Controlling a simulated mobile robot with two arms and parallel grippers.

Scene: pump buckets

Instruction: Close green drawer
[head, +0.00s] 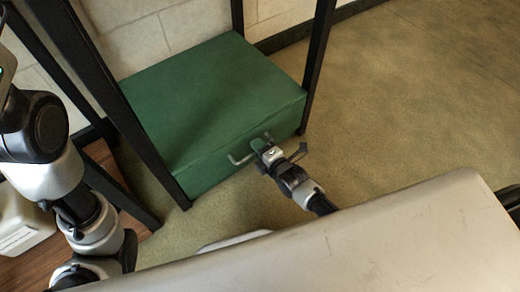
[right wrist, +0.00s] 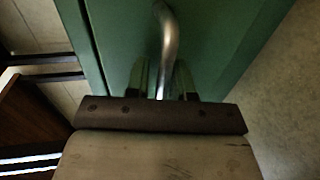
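The green drawer (head: 215,90) is a box with a flat top, low between black posts. Its front looks about level with the front posts; I cannot tell exactly how far it is pushed in. A grey metal handle (head: 240,159) is on its front. My right gripper (head: 279,149) is at the right part of the handle. In the right wrist view the handle (right wrist: 168,40) runs between the two spread fingers of my right gripper (right wrist: 162,82), with a gap visible beside it. My left arm shows at the left, but its gripper is out of view.
Black frame posts (head: 318,50) stand at the drawer's corners, and a pale block wall (head: 165,35) is behind. A brown wooden surface (head: 103,157) with a pale container (head: 20,225) is at the left. Open floor (head: 420,90) lies to the right.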

